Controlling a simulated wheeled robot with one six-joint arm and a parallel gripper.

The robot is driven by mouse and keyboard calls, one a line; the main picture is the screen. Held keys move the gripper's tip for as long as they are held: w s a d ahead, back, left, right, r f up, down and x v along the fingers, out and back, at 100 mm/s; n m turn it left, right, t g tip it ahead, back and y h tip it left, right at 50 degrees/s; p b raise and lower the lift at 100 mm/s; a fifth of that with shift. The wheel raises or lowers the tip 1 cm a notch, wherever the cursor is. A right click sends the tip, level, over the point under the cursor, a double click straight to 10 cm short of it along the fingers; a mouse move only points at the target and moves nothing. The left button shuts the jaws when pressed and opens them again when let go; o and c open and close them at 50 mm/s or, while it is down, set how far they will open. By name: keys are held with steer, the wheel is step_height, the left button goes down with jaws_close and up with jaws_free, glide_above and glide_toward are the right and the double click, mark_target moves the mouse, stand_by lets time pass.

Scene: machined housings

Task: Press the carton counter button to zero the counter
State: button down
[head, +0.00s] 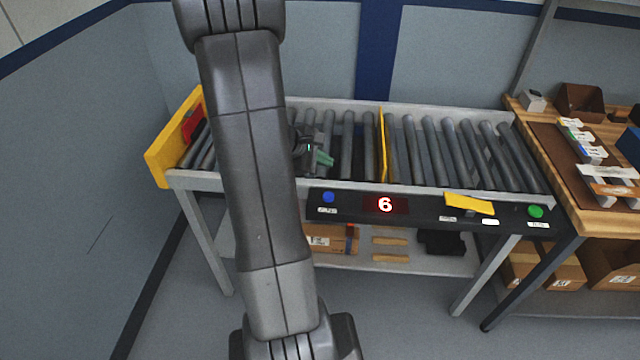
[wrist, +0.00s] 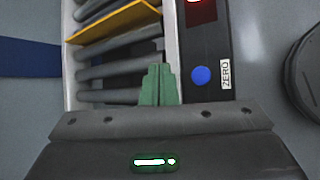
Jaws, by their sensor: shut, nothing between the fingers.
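The carton counter button is a round blue button (head: 328,197) at the left end of the black panel on the conveyor's front edge. In the wrist view the blue button (wrist: 201,75) sits beside a white label reading ZERO (wrist: 226,74). The red display (head: 385,205) on the same panel shows 6. My gripper (head: 324,158), with green fingertips, is over the rollers, behind and left of the button in the head view. In the wrist view the green fingers (wrist: 158,72) are together and empty, left of the button and apart from it.
The roller conveyor (head: 450,187) has a yellow divider (head: 382,145) and a yellow end plate (head: 158,157). A yellow piece (head: 469,204) and a green button (head: 535,211) are at the panel's right. A wooden bench (head: 600,215) stands at the right. Cartons lie on the shelf below.

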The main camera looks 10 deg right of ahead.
steer(key=shift+s, duration=0.25)
steer(key=b, duration=0.5)
glide_above(325, 197)
step_height(325, 197, down, 8)
steer(key=shift+w+r, duration=0.1)
steer(key=shift+r, duration=0.1)
steer(key=shift+f+b, duration=0.55)
steer(key=shift+b, duration=0.35)
steer(key=shift+f, duration=0.1)
stand_by(1.0)
steer(key=shift+f+b, duration=0.3)
steer(key=shift+b, duration=0.35)
